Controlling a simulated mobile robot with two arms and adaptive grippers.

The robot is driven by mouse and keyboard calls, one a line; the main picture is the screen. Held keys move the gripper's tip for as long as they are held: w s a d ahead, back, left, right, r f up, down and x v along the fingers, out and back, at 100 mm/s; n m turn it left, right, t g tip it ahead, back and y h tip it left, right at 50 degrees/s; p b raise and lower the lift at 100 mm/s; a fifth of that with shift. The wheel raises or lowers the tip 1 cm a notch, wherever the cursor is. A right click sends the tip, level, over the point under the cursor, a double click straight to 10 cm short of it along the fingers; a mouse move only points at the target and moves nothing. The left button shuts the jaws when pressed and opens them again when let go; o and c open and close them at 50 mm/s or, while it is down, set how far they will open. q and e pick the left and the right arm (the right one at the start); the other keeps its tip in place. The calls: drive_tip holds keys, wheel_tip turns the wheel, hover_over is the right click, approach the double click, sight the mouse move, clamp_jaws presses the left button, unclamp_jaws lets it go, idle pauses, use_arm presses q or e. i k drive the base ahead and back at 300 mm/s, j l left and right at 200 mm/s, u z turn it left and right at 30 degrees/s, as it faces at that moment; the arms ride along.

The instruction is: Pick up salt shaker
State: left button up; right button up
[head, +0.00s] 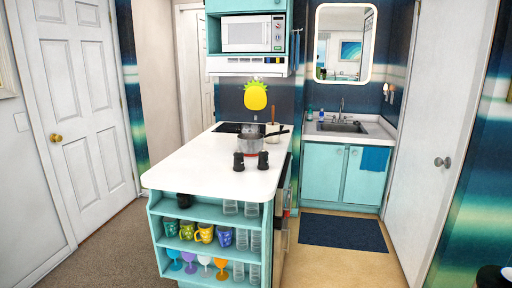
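Two small black shakers stand upright side by side on the white counter, the left shaker (239,161) and the right shaker (263,160). They look alike, and I cannot tell which one is the salt shaker. Both are near the middle of the counter, in front of a metal pot. I cannot make out either of my grippers in the head view.
A pot (250,144) with a long handle stands just behind the shakers. The white counter (195,173) is clear in front of them. Open shelves below hold mugs (205,233) and glasses. A dark mat (343,232) lies before the sink cabinet (340,175).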

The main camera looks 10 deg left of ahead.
sight(263, 165)
drive_tip(key=i+l+u, duration=0.1)
drive_tip(key=i+l, duration=0.3)
drive_tip(key=i+l+u, duration=0.15)
drive_tip(key=i+l, duration=0.25)
drive_tip(key=i+l+u, duration=0.1)
drive_tip(key=i+l, duration=0.25)
drive_tip(key=l, duration=0.15)
drive_tip(key=i+l+u, duration=0.1)
drive_tip(key=i+l, duration=0.25)
drive_tip(key=l, duration=0.15)
